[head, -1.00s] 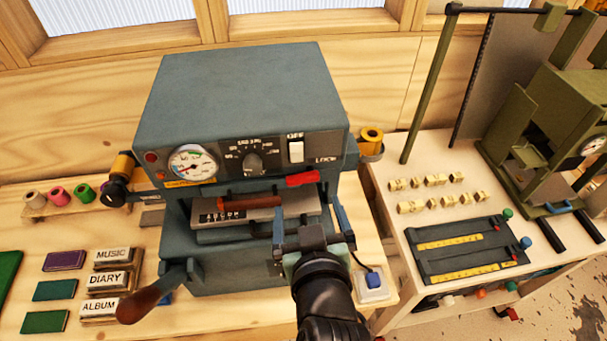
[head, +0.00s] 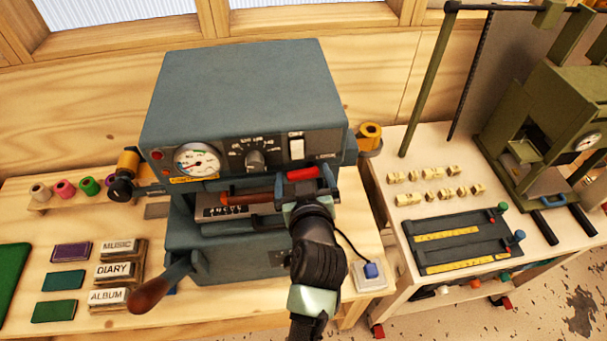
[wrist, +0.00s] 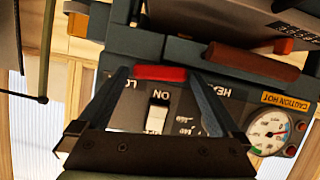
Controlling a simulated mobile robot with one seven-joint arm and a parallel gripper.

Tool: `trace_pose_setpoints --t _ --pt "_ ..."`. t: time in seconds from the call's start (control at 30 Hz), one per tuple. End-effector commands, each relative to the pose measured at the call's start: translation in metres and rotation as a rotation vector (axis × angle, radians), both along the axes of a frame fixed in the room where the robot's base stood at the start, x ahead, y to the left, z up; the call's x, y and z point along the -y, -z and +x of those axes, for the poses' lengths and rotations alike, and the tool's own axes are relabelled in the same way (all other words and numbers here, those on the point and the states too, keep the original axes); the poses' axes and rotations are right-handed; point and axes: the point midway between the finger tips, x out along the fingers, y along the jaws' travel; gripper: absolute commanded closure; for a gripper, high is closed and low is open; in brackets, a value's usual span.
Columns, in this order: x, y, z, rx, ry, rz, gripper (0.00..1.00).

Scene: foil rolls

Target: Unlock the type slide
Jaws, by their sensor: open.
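The type slide (head: 222,212) is a grey plate with dark letters in the opening of the blue-grey foil press (head: 245,90). A brown handle (head: 245,197) runs along it; it also shows in the wrist view (wrist: 252,62). A red lever (head: 302,173) sits at the right below the panel, by the lettering at its corner. My gripper (head: 304,185) is open in front of the red lever. In the wrist view the red lever (wrist: 160,73) lies between the two fingertips of my gripper (wrist: 160,80), with gaps; contact cannot be told.
A dark lever with a brown grip (head: 150,294) juts from the press's front left. A power switch (head: 296,147), a dial and a gauge (head: 197,160) are on the panel. A blue button box (head: 371,272) stands right. Label blocks (head: 113,271) lie left.

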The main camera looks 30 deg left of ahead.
Motion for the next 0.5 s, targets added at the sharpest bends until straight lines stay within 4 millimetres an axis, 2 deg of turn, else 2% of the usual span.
trace_pose_setpoints --t 0.07,0.4,0.5 --pt "0.0000 0.0000 -0.0001 0.000 0.000 0.000 0.00" --pt "0.0002 -0.0001 -0.0003 0.000 0.000 0.000 0.59" --pt "0.0003 0.0000 -0.0003 0.000 0.000 0.001 0.73"
